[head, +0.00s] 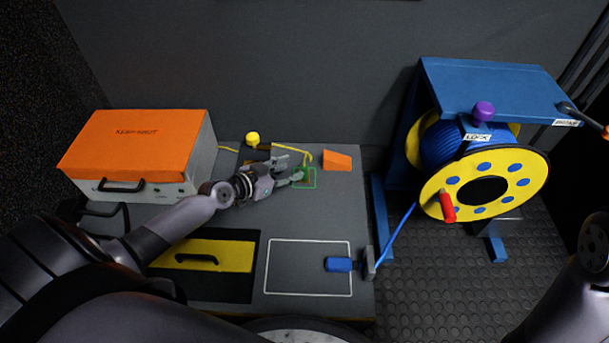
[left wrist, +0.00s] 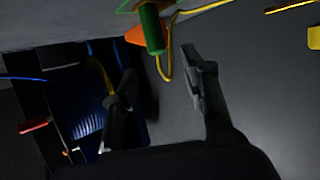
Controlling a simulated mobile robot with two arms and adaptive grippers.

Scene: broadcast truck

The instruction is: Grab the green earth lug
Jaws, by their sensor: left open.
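The green earth lug (left wrist: 151,28) shows in the left wrist view as a green cylinder on the end of a yellow cable (left wrist: 167,70). In the head view the lug (head: 300,176) is small and partly covered by my left gripper, inside a green outlined square (head: 314,186) on the grey bench. My left gripper (head: 294,167) is open with nothing between its fingers. In the left wrist view the gripper (left wrist: 160,88) has its two fingers spread, and the lug lies beyond the fingertips. My right gripper is not in view.
An orange-topped case (head: 137,140) stands at the bench's left. An orange wedge (head: 338,160) lies just right of the lug, and a yellow knob (head: 252,139) is behind the gripper. A blue plug (head: 339,264) lies at the front. A cable reel (head: 485,184) stands right of the bench.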

